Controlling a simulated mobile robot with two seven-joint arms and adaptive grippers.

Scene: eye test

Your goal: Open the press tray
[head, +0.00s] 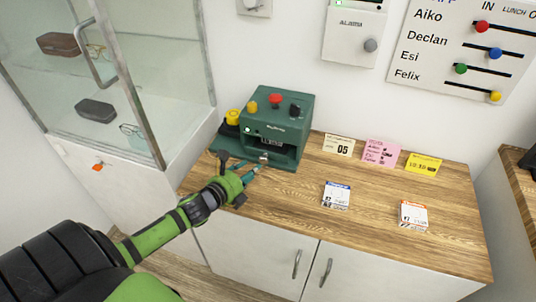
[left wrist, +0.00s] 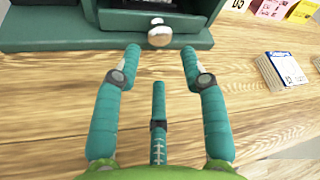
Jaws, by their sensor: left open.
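The green press (head: 275,125) stands at the back left of the wooden cabinet top, with a red knob, a yellow knob and a black knob on its top. Its tray (left wrist: 125,20) sits inside the front opening, low down. The tray's round silver knob (left wrist: 159,35) sticks out at the front; it also shows in the head view (head: 264,157). My left gripper (head: 243,167) is open and empty just in front of the press. In the left wrist view its teal fingers (left wrist: 160,58) point at the knob, which is centred beyond the fingertips and apart from them. My right gripper is out of view.
A yellow button (head: 232,117) is left of the press. Cards (head: 380,152) stand along the back; a blue-topped stack (head: 337,195) and an orange-topped stack (head: 413,215) lie to the right. A glass display case (head: 150,80) rises at left. The wood before the press is clear.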

